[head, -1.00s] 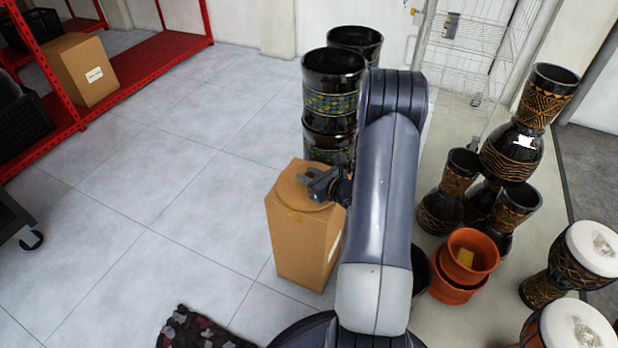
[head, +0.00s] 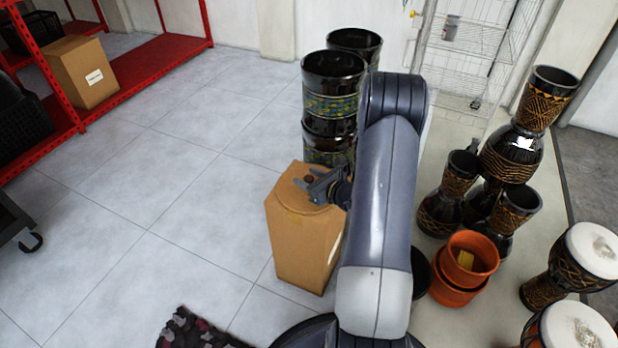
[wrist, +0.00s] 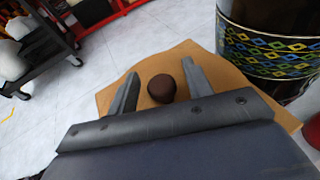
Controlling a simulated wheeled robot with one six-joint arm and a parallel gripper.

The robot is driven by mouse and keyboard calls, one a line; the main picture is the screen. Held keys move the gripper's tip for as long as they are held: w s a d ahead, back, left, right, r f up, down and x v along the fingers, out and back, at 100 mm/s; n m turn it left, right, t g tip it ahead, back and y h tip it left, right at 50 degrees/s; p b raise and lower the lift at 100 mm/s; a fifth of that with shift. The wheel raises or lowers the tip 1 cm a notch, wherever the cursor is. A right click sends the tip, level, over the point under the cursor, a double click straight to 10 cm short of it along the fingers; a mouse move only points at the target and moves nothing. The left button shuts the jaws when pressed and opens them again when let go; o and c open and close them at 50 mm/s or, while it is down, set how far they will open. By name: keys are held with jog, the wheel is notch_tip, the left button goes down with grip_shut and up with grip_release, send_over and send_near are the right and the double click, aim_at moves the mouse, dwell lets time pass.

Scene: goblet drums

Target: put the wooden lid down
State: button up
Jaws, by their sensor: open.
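The wooden lid (head: 290,195) is a flat round tan disc. It lies on top of a tall cardboard box (head: 296,240) and nearly matches its colour. Its dark brown knob (head: 309,179) points up, and in the wrist view the round knob (wrist: 161,88) shows between my two fingers with a gap on each side. My gripper (head: 304,189) is open at the lid's right side, just above it, with nothing held. The lid's right edge is partly hidden by my gripper and arm.
Dark drums with a coloured band (head: 331,95) stand right behind the box. Orange pots (head: 470,258) and several carved goblet drums (head: 515,140) stand to the right of my arm. A red shelf (head: 150,55) is at the back left. The tiled floor left of the box is clear.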

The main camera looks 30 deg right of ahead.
jog(key=p+v, duration=0.2)
jog(key=v, duration=1)
jog(key=shift+r, duration=0.15)
jog(key=shift+c, duration=0.2)
